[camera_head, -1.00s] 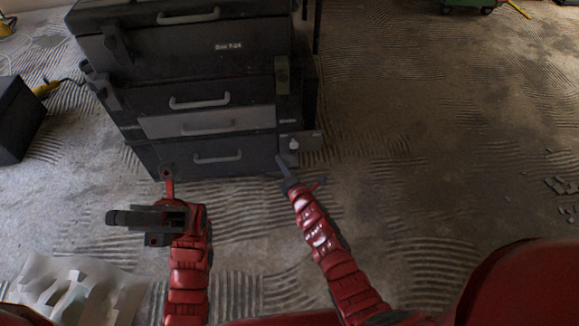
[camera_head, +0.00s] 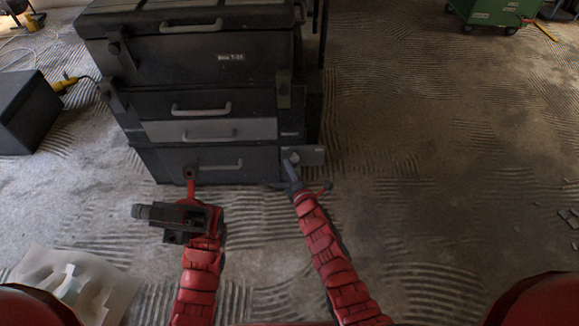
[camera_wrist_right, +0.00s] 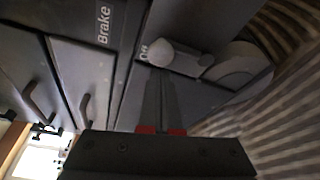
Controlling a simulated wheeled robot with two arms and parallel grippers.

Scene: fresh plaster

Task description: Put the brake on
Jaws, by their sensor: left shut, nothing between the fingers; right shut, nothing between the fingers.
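The brake panel (camera_head: 313,155) sits at the lower right of a dark drawer stack. My left gripper (camera_head: 140,211) is shut and empty, pointing left in front of the bottom drawer.
The drawer stack (camera_head: 205,68) stands close in front of both arms. A dark box (camera_head: 25,112) lies at the left, a pale moulded sheet (camera_head: 75,285) at the lower left. A green cart (camera_head: 490,12) is far back right. The floor at the right is mostly clear, with rubble at its edge.

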